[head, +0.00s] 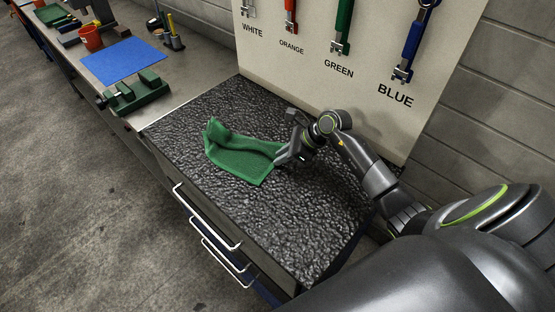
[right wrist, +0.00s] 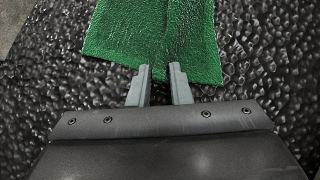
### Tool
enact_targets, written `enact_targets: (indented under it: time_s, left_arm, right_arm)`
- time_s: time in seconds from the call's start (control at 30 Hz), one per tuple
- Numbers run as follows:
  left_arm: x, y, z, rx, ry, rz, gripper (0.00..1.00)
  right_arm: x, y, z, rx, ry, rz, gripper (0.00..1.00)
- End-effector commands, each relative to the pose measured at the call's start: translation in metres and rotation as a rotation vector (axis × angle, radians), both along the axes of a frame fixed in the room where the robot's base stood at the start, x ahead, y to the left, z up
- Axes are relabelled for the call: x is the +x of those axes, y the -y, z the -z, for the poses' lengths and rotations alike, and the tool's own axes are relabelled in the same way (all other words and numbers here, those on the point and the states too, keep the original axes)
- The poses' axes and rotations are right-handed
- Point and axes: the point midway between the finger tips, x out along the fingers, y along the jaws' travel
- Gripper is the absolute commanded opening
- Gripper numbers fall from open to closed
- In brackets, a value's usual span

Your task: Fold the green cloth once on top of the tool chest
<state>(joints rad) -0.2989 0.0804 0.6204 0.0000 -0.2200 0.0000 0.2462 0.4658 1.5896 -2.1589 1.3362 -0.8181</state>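The green cloth (head: 240,154) lies rumpled on the black, bumpy top of the tool chest (head: 215,195). Its left end is raised in a peak, and a ridge runs toward its right end. My right gripper (head: 282,157) is low at the cloth's right edge. In the right wrist view my right gripper's two fingertips (right wrist: 161,72) are a little apart at the near edge of the cloth (right wrist: 130,35), with dark chest top showing between the fingers. I cannot tell whether the tips touch the cloth. My left gripper is not in view.
A pale tool board (head: 310,70) with labelled hanging tools stands behind the chest. The chest top's front part is bare.

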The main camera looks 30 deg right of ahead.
Motion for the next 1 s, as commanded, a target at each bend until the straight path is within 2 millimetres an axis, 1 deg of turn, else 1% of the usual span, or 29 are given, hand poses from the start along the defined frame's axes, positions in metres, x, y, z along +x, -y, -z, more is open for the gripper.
enact_targets:
  time_s: [0.03, 0.23, 0.53, 0.63, 0.77, 0.9, 1.0]
  left_arm:
    - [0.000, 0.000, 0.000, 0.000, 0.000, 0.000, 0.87]
    - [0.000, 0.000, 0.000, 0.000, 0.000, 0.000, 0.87]
    - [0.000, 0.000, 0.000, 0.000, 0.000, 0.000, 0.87]
    - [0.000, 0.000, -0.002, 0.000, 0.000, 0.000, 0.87]
    - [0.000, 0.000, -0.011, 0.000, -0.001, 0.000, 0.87]
    - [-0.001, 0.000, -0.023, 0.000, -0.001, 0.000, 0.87]
    - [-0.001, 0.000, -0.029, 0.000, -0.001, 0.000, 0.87]
  right_arm:
    - [-0.002, 0.001, 0.003, -0.001, -0.009, 0.001, 0.13]
    - [-0.002, 0.001, 0.004, -0.001, -0.009, 0.001, 0.00]
    - [-0.002, 0.001, 0.003, -0.001, -0.010, 0.001, 0.00]
    - [0.000, -0.001, -0.001, -0.001, -0.009, 0.001, 0.00]
    - [0.006, -0.009, -0.020, 0.001, -0.004, -0.002, 0.00]
    - [0.017, -0.022, -0.049, 0.001, -0.001, -0.002, 0.00]
    - [0.026, -0.033, -0.070, 0.000, 0.001, -0.002, 0.00]
